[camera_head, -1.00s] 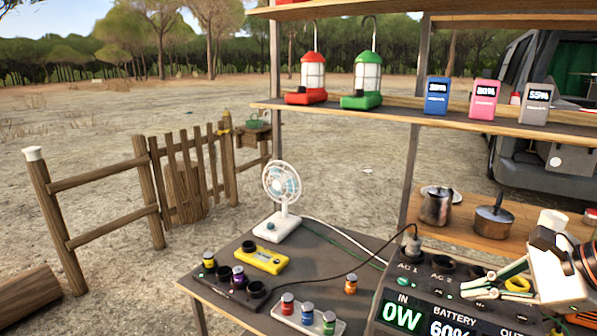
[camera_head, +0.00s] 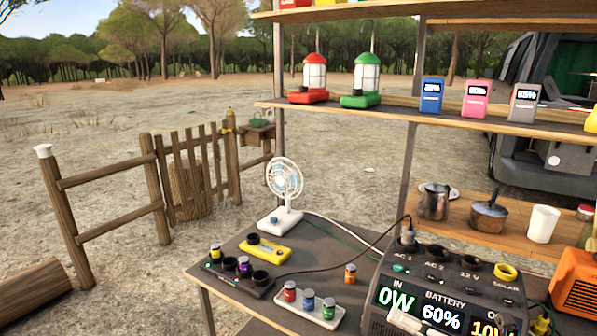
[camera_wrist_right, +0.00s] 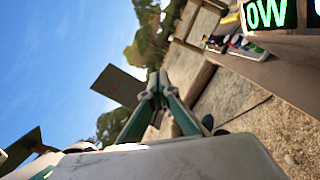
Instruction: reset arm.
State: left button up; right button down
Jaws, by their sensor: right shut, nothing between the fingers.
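My right gripper (camera_head: 402,319) shows only as a pale tip at the bottom edge of the head view, in front of the power station (camera_head: 408,268); most of it is cut off. In the right wrist view the green fingers of my right gripper (camera_wrist_right: 155,84) meet at their tips, shut and empty. They point toward open sky, trees and the shelf stand, apart from any object. My left gripper is not in view.
The power station reads 0W and 60% and stands on the table (camera_head: 335,254). A white fan (camera_head: 284,188), a yellow device (camera_head: 265,252) and small coloured jars are on its left. An orange box (camera_head: 577,285) stands at right. Lanterns (camera_head: 314,79) stand on the shelf above.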

jog(key=s+d+f+m+t+h, duration=0.15)
jog(key=f+m+h, duration=0.35)
jog(key=f+m, duration=0.55)
jog(key=s+d+f+m+t+h, duration=0.1)
jog(key=d+f+m+t+h, duration=0.2)
jog(key=f+m+h, duration=0.55)
jog(key=s+a+f+m+g, duration=0.1)
jog(key=s+f+m+g, duration=0.1)
jog(key=s+f+m, duration=0.4)
jog(key=s+a+f+m+g, duration=0.2)
jog(key=s+f+m, duration=0.4)
jog(key=f, duration=0.5)
jog(key=shift+s+f+g, duration=0.25)
jog(key=shift+s+g, duration=0.05)
jog(key=shift+g, duration=0.35)
